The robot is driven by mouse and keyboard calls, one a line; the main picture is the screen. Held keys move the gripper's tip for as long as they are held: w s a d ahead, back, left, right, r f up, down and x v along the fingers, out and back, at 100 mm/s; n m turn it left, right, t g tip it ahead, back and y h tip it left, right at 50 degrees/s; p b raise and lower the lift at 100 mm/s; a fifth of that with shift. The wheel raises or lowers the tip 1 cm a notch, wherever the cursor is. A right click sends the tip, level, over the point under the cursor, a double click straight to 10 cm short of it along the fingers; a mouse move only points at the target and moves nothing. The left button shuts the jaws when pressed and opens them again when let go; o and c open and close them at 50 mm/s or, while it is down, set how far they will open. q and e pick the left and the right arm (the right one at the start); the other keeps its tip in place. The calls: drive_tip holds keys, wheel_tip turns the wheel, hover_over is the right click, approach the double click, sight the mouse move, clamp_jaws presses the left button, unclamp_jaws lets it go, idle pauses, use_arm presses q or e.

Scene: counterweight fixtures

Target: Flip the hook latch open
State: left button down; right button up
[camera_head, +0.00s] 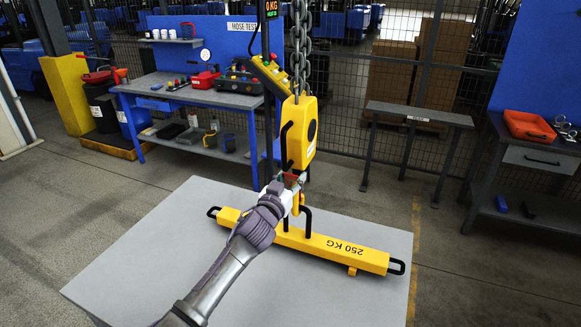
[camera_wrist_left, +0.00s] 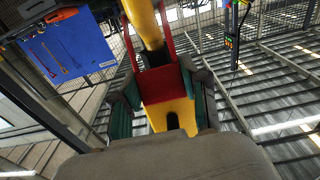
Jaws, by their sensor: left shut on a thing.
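The yellow hoist block (camera_head: 301,132) hangs from a chain above the grey table. My left gripper (camera_head: 291,182) is at its lower end. In the left wrist view, the red hook latch (camera_wrist_left: 160,84) lies between the two fingers of my left gripper (camera_wrist_left: 163,98), which is shut on it. The yellow hook (camera_wrist_left: 144,24) curves above the latch in that view. In the head view my gripper hides most of the hook and latch. The yellow 250 KG beam (camera_head: 325,246) lies on the table below, with a black handle frame rising beside my gripper. My right gripper is not in view.
The grey table top (camera_head: 150,250) is clear around the beam. The chain (camera_head: 301,50) and a yellow control pendant (camera_head: 270,74) are close to the block. A blue workbench (camera_head: 190,95) stands behind left, a narrow grey bench (camera_head: 420,114) behind right.

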use_arm(q)
drive_tip(key=shift+r, duration=0.1)
drive_tip(key=c, duration=0.6)
unclamp_jaws()
drive_tip(key=shift+o, duration=0.2)
drive_tip(key=v, duration=1.2)
